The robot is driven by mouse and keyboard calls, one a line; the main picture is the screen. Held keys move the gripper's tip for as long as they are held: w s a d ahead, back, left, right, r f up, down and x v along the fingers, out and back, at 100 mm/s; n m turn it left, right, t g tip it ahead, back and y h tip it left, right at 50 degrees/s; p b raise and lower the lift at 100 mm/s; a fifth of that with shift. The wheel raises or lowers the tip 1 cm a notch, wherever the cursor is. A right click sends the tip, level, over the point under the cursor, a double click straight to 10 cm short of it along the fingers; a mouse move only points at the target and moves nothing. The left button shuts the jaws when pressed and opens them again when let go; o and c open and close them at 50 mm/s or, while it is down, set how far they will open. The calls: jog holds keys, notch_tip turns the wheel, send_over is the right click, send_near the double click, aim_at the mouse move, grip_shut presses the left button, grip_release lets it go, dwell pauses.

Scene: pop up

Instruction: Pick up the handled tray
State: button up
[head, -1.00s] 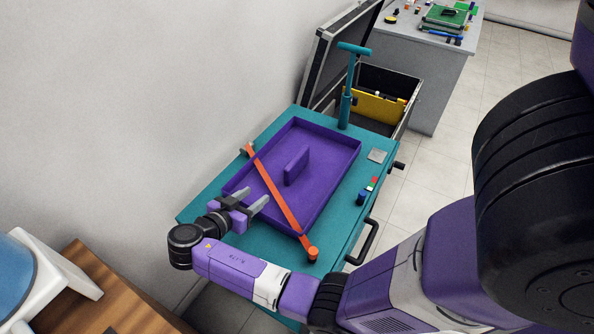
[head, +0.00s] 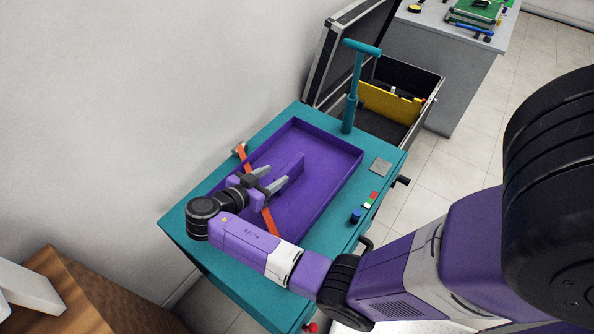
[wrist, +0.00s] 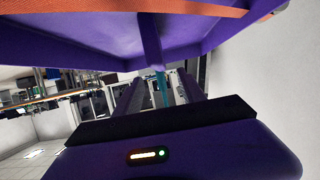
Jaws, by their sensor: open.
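The handled tray (head: 327,205) is a shallow purple tray lying on a teal cart top, with a thin upright handle (head: 291,167) in its middle. My gripper (head: 280,175) is open over the tray, with its two grey fingers close to the near end of the handle. Contact cannot be told. In the upside-down wrist view the handle (wrist: 149,42) stands out from the tray floor, in line with the gap between the fingers (wrist: 160,92). An orange strap (head: 270,221) crosses the tray, and my arm hides its near part.
A teal T-handled post (head: 351,95) rises behind the tray. A grey plate (head: 381,166) and a blue knob (head: 356,216) lie right of it. An open black case (head: 420,105) stands behind the cart, and a white wall lies left.

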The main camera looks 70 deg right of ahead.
aim_at(287, 167)
jog(key=x, duration=0.3)
jog(key=shift+d+r+p, duration=0.15)
jog(key=shift+p, duration=0.25)
jog(key=shift+p+x, duration=0.8)
jog(key=shift+x, duration=1.8)
jog(key=shift+s, duration=0.1)
grip_shut()
